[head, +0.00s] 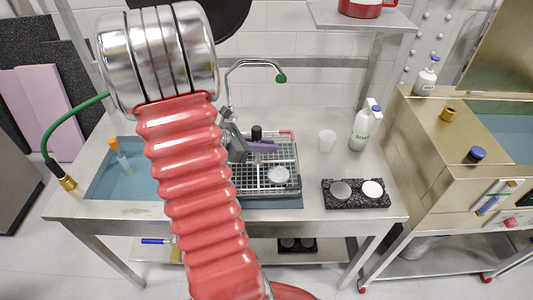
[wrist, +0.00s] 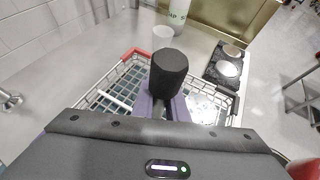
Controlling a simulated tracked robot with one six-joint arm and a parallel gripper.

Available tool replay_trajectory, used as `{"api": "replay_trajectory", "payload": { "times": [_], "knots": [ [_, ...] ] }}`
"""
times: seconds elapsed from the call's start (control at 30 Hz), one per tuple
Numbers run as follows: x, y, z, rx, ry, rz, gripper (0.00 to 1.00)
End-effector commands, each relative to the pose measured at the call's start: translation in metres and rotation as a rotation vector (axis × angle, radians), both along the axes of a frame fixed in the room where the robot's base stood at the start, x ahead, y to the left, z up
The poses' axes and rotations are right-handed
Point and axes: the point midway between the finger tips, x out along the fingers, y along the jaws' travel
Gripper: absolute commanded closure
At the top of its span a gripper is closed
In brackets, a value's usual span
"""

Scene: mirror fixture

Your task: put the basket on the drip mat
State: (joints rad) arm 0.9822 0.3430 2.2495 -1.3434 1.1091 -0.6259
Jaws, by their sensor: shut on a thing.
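The basket (head: 289,187) is a wire basket with a red piece on its far rim. It also shows in the wrist view (wrist: 101,89). A round pale dish lies in it. My gripper (head: 262,146), with purple fingers, is shut at a black cylindrical knob (wrist: 168,70) that rises within the basket. The knob looks like the basket's grip, though its lower joint is hidden. A blue sheet, seemingly the drip mat (head: 110,183), lies on the bench. My red arm hides its middle. The basket is over its right part; I cannot tell whether they touch.
A faucet (head: 262,65) arches behind the basket. Right of the basket are a white cup (head: 327,140), a white-green bottle (head: 362,130) and a black speckled block (head: 356,200) with two discs.

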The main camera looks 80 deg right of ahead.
Motion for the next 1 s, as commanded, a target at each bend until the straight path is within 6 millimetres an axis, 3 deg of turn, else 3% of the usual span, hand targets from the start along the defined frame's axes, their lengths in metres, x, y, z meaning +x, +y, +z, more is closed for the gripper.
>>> {"api": "replay_trajectory", "payload": {
  "times": [0.27,0.7,1.0],
  "knots": [
    [0.0,0.0,0.0,-0.002,0.0,0.0,1.0],
    [0.001,0.0,-0.036,-0.001,0.0,0.002,1.0],
    [0.001,0.0,-0.036,-0.002,0.0,0.001,1.0]
  ]
}}
